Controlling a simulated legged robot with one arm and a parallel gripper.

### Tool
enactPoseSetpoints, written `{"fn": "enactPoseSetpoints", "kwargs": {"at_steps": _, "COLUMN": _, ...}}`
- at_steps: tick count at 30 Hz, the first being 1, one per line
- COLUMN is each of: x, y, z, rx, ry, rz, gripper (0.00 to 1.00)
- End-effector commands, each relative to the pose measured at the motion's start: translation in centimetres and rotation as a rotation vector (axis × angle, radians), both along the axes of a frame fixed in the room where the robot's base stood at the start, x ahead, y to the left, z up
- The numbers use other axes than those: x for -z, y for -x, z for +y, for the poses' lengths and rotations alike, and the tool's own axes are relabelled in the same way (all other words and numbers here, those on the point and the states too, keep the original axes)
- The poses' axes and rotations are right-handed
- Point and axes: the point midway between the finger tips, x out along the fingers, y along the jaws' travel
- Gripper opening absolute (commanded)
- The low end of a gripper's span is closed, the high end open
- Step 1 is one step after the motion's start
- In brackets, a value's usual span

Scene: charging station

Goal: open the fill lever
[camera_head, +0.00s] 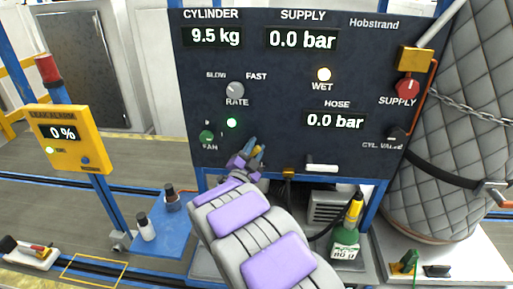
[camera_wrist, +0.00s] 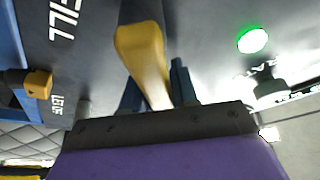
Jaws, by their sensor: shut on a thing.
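The fill lever (camera_wrist: 143,55) is a yellow, paddle-shaped handle standing out from the dark control panel. In the wrist view it sits between the two dark fingers of my gripper (camera_wrist: 156,92), which is shut on it. "FILL" lettering is on the panel to the left of the lever. In the head view my gripper (camera_head: 250,155) is at the lower middle of the panel (camera_head: 285,130), and only a small bit of yellow lever shows there. The lever's base is hidden behind the fingers.
The fan knob (camera_head: 207,137) and a green light (camera_head: 232,123) are left of my gripper. A red supply valve (camera_head: 407,88) and a quilted tank (camera_head: 440,130) are at right. A green cylinder (camera_head: 346,241) stands below. A yellow leak alarm box (camera_head: 66,138) is at left.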

Motion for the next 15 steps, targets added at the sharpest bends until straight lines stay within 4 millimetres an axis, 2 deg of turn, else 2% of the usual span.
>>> {"fn": "enactPoseSetpoints", "kwargs": {"at_steps": 15, "x": -1.8, "y": -0.1, "z": 2.7, "rx": 0.001, "ry": 0.478, "rz": 0.018, "gripper": 0.00}}
